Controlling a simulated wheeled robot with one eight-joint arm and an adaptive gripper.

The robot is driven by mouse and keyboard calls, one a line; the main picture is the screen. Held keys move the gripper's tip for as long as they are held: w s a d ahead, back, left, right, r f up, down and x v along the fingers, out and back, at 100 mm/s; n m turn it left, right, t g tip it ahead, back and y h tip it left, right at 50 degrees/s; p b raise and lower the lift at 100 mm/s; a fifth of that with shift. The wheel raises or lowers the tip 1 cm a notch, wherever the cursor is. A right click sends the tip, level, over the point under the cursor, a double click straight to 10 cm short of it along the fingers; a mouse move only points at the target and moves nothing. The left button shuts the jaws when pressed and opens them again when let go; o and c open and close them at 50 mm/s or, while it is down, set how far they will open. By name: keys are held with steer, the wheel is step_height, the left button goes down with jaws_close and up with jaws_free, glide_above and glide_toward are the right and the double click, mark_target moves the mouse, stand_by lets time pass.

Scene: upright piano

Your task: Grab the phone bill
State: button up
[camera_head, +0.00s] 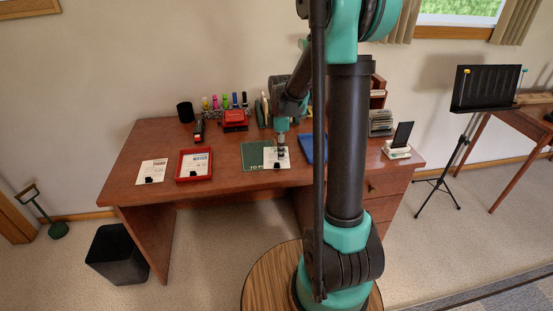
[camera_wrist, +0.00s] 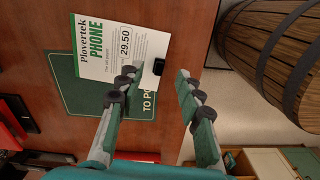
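The phone bill (camera_wrist: 105,48) is a white sheet with green lettering reading "Plovertek PHONE" and 29.50. It lies on a dark green mat (camera_wrist: 66,86) on the desk, and a small black clip (camera_wrist: 158,66) sits at its edge. In the head view, the bill (camera_head: 270,162) lies on the mat (camera_head: 252,154) near the desk's front edge. My gripper (camera_wrist: 157,80) is open and empty, with the clip between its fingertips in the wrist view. In the head view my gripper (camera_head: 281,150) is above the bill's far part; contact cannot be told.
Left of the mat are a red tray (camera_head: 181,178) holding another bill and a loose white sheet (camera_head: 152,171) with a black clip. A blue folder (camera_head: 306,150) lies to the right, partly behind my arm. Pens (camera_head: 225,101) and a red box (camera_head: 236,120) stand at the back.

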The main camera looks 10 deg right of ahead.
mark_target(271, 161)
steer(key=shift+a+f, duration=0.2)
steer(key=shift+f, duration=2.5)
jaws_close()
